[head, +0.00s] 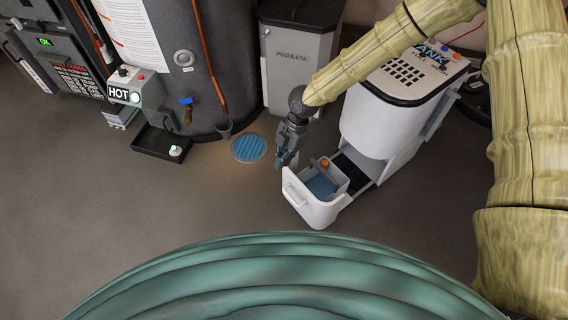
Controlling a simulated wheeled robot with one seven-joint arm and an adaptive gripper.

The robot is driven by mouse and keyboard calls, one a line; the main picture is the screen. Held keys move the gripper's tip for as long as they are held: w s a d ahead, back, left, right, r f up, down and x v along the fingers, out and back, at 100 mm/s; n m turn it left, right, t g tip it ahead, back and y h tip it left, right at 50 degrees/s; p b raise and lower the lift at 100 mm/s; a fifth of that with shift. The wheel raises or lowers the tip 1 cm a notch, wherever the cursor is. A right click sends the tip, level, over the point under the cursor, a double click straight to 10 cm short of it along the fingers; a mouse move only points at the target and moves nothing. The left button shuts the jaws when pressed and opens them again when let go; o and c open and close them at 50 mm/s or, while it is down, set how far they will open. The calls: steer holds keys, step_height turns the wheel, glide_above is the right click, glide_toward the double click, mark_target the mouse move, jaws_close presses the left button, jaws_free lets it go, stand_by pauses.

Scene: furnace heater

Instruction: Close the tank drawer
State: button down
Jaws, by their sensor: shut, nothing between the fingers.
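The white tank (384,124) stands right of centre in the head view, with a black top rim and a slotted panel. Its drawer (322,213) is pulled out toward the lower left, and the dark gap between drawer and tank shows. Inside the drawer is a grey container with blue in it (321,186) and an orange knob (325,163). My gripper (281,163) is shut and empty. It points down near the drawer's far left corner; whether it touches the drawer I cannot tell.
A round blue floor grate (249,148) lies left of the drawer. A dark heater cylinder (187,75) with a black tray (160,143) and a grey bin (296,70) stand behind. A dark furnace (62,60) is at the far left. The floor at left is clear.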

step_height(320, 180, down, 9)
steer(key=b, duration=0.4)
steer(key=shift+w+d, duration=0.15)
steer(key=shift+w, duration=0.25)
stand_by(0.4)
